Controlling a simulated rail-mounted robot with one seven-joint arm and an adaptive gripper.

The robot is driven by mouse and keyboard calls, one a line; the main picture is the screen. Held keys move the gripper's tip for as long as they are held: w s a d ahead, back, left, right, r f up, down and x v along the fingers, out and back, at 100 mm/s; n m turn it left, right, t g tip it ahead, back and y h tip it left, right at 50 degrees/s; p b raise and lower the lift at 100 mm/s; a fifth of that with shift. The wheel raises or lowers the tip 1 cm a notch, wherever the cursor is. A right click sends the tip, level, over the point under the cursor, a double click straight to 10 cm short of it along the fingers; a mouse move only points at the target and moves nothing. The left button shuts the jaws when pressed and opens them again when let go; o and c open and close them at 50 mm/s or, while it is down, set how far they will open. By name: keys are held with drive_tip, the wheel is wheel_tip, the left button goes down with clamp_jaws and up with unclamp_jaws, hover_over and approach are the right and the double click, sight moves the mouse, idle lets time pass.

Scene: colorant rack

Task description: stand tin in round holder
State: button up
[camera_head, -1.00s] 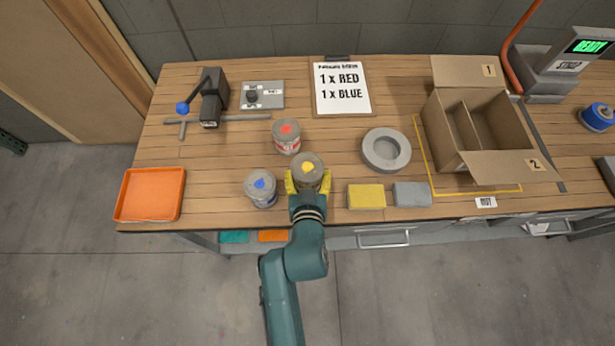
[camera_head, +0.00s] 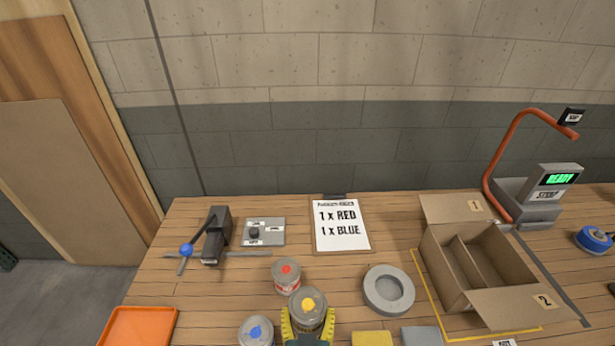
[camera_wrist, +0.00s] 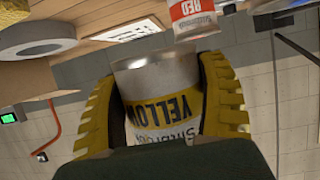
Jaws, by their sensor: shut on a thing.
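My gripper (camera_head: 309,330) is shut on the yellow tin (camera_head: 307,305), a grey can with a yellow dab on its lid, at the front middle of the bench. In the wrist view the yellow tin (camera_wrist: 160,95) sits between the yellow fingers, its YELLOW label upside down in the picture. I cannot tell whether it touches the bench. The round holder (camera_head: 389,290), a grey ring with a recess, stands empty to its right. The red tin (camera_head: 286,276) stands just behind the held tin. The blue tin (camera_head: 256,332) stands to its left, cut by the frame's lower edge.
An open divided carton (camera_head: 480,270) stands right of the holder. A yellow block (camera_head: 371,338) and a grey block (camera_head: 421,336) lie in front of the holder. An orange tray (camera_head: 138,327) is at left. A clipboard reading 1 x RED, 1 x BLUE (camera_head: 340,226) lies behind.

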drive_tip(key=s+f+m+h, duration=0.1)
drive_tip(key=s+f, duration=0.1)
drive_tip(key=s+f+m+h, duration=0.1)
drive_tip(key=s+f, duration=0.1)
drive_tip(key=s, duration=0.1)
drive_tip(key=shift+s+d+f+g+h, duration=0.1)
drive_tip(key=shift+s+f+g+h, duration=0.2)
drive_tip(key=shift+f+h, duration=0.1)
drive_tip(key=shift+s+a+f+m+h, duration=0.1)
drive_tip(key=shift+s+f+m+h, duration=0.2)
drive_tip(key=shift+s, duration=0.3)
drive_tip(key=shift+s+a+f+m+h, duration=0.1)
drive_tip(key=shift+s+f+m+h, duration=0.15)
drive_tip(key=shift+s, duration=0.3)
wheel_tip(320, 180, up, 3)
drive_tip(key=p, duration=0.3)
drive_tip(key=shift+y+p, duration=0.35)
drive_tip(key=shift+p, duration=0.05)
wheel_tip(320, 180, up, 19)
drive_tip(key=s+n+y+p, duration=0.1)
drive_tip(key=n+y+p, duration=0.2)
drive_tip(key=p, duration=2.3)
drive_tip(key=shift+s+r, duration=0.15)
drive_tip(key=shift+s, duration=0.25)
